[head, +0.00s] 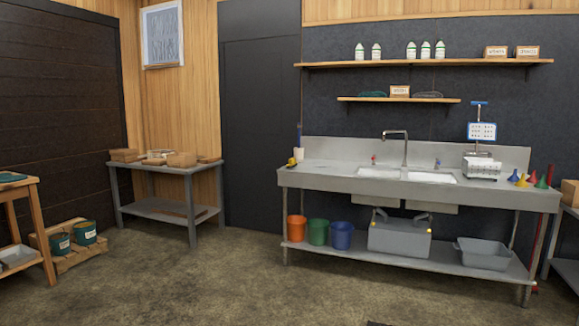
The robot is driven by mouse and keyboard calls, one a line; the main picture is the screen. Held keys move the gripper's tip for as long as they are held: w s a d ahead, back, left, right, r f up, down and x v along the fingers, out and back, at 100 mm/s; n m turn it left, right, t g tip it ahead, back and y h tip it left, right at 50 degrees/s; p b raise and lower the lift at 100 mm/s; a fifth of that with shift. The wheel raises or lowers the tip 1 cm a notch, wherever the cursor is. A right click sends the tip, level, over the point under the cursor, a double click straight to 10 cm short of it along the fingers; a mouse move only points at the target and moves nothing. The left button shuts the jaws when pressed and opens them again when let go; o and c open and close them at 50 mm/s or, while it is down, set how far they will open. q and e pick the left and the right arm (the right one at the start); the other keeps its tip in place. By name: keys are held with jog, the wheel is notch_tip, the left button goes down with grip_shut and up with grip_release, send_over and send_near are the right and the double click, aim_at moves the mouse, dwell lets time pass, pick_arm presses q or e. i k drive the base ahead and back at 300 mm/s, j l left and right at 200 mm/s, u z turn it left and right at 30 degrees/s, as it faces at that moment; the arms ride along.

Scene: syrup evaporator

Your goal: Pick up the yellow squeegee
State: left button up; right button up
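A small yellow item (292,162) sits at the left end of the steel sink counter (325,170). It may be the yellow squeegee, but it is too small to tell its shape. A slim upright item with a dark blue top (299,137) and a pale lower part stands right beside it; I cannot tell whether they touch. Neither of my grippers is in view.
Orange, green and blue buckets (341,235) and grey tubs stand on the counter's lower shelf. A grey table (170,167) with boxes is at the back left. A wooden table (22,190) is at far left. The floor (210,285) before the counter is clear.

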aim_at(292, 164)
jog(key=i+z, duration=0.15)
jog(key=i, duration=3.55)
jog(key=i+l+u, duration=0.1)
jog(key=i+u, duration=0.2)
jog(key=i, duration=0.2)
jog(key=i+l+u, duration=0.3)
jog(key=i, duration=0.2)
jog(key=i+l+u, duration=0.2)
jog(key=u, duration=0.2)
jog(key=i+l+u, duration=0.4)
jog(key=j, duration=0.1)
